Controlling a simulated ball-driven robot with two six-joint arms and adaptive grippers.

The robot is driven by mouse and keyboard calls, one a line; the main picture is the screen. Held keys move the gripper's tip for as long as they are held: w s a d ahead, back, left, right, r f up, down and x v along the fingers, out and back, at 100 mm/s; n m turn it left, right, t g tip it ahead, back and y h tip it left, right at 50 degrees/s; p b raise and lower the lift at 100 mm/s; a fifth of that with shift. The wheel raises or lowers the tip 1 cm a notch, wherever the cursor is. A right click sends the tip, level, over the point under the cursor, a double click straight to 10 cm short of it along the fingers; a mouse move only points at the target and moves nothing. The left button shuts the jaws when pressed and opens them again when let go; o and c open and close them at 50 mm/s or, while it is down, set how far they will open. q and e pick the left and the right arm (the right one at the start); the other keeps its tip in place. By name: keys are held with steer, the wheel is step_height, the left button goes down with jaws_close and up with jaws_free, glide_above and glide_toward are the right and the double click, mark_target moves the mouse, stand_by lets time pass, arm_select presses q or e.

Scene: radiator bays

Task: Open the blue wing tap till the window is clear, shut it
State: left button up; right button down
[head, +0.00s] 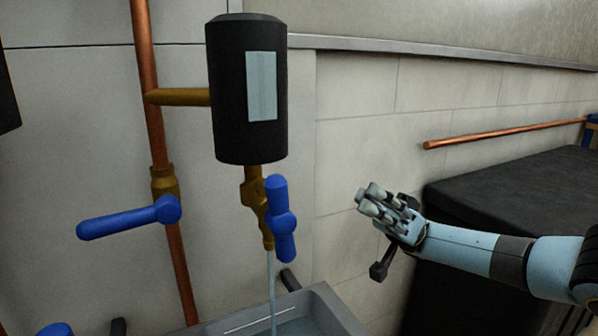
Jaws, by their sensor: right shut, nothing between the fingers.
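The blue wing tap (281,218) sits on a brass spout (254,196) under a black cylinder (229,90). Its wings stand nearly upright, along the spout. A thin stream of water (272,290) runs from the spout down into a grey basin (341,314). The window (262,86) on the cylinder's front is an even pale blue-grey. My right gripper (371,203) is shut and empty, to the right of the tap and apart from it, pointing left. My left gripper is not in view.
A blue lever valve (130,217) is on the upright copper pipe (146,60) at left, its handle pointing left. A brass branch (180,97) joins pipe and cylinder. A black block (515,195) and a copper bar (510,133) are at right. The space between tap and gripper is free.

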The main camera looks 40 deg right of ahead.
mark_target(281, 222)
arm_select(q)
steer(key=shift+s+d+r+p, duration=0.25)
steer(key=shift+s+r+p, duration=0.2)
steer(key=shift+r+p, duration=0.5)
arm_select(e)
steer(key=a+f+x, duration=0.2)
steer(key=x, duration=1)
steer(key=shift+a+r, duration=0.1)
steer(key=shift+a, duration=0.1)
